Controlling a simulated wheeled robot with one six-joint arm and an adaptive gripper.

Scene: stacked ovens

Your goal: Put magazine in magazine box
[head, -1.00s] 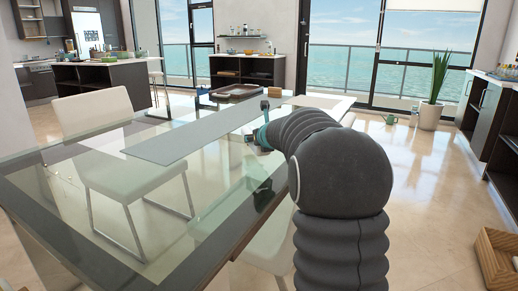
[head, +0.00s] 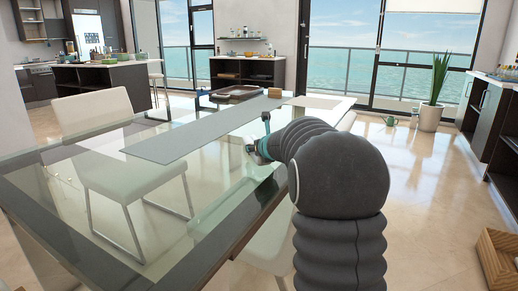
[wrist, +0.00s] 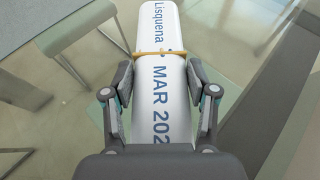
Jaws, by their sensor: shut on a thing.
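The magazine (wrist: 165,85) is a white roll with blue lettering, "Lisquena" and "MAR 202", and a tan band around it. In the wrist view it lies lengthwise between the two fingers of my gripper (wrist: 161,92), which are shut on its sides. In the head view my gripper (head: 260,145) is over the near right edge of the glass table, partly hidden behind my arm. The magazine is too small there to make out clearly. I cannot pick out a magazine box with certainty in either view.

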